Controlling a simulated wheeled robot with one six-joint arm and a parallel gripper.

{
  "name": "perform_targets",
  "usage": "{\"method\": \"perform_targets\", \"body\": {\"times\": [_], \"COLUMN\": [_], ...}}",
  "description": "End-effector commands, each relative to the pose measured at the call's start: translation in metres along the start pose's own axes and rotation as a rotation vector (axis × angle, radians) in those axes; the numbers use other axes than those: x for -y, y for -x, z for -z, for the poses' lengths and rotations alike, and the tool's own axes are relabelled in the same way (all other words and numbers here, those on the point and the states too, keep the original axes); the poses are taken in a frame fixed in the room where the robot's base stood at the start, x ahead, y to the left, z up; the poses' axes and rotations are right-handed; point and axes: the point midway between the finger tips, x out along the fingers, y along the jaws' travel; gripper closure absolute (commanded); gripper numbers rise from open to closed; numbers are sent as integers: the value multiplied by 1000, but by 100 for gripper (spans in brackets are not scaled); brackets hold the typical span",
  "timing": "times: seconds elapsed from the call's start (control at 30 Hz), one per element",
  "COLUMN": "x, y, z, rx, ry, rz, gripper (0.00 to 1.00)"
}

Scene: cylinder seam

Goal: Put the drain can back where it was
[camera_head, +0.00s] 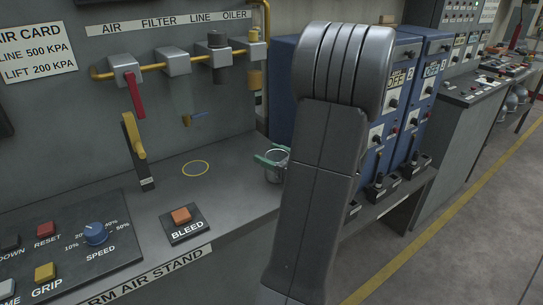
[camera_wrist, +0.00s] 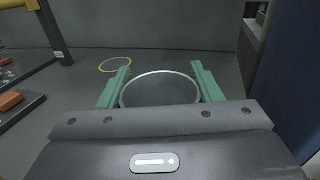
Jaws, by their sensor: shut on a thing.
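The drain can (camera_head: 275,169) is a small grey metal can, partly hidden behind my arm in the head view. In the wrist view its round rim (camera_wrist: 160,75) shows between the two green fingers of my gripper (camera_wrist: 160,84). My gripper (camera_head: 272,160) is shut on the can, with a finger on each side. A yellow ring (camera_head: 195,168) is marked on the grey stand top, left of the can. The ring also shows in the wrist view (camera_wrist: 115,59), ahead and to the left of the can. I cannot tell whether the can touches the stand top.
The orange BLEED button (camera_head: 181,216) and a yellow-handled lever (camera_head: 134,136) stand near the ring. A small tap (camera_head: 187,117) juts from the wall above it. Blue cabinets (camera_head: 416,95) stand at the right. The stand top between can and ring is clear.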

Motion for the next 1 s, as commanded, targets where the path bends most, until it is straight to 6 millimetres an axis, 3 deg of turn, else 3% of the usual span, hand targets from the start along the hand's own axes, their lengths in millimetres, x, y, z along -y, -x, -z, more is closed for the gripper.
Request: {"method": "perform_targets", "body": {"times": [0.13,0.17,0.27,0.63,0.77,1.0], "x": [0,0,0,0,1,2], "y": [0,0,0,0,15,62], "z": [4,4,3,-2,0,0], "rx": [0,0,0,0,0,0], "ry": [0,0,0,1,1,1], "rz": [0,0,0,0,5,6], "gripper": [69,40,20,20,20,20]}}
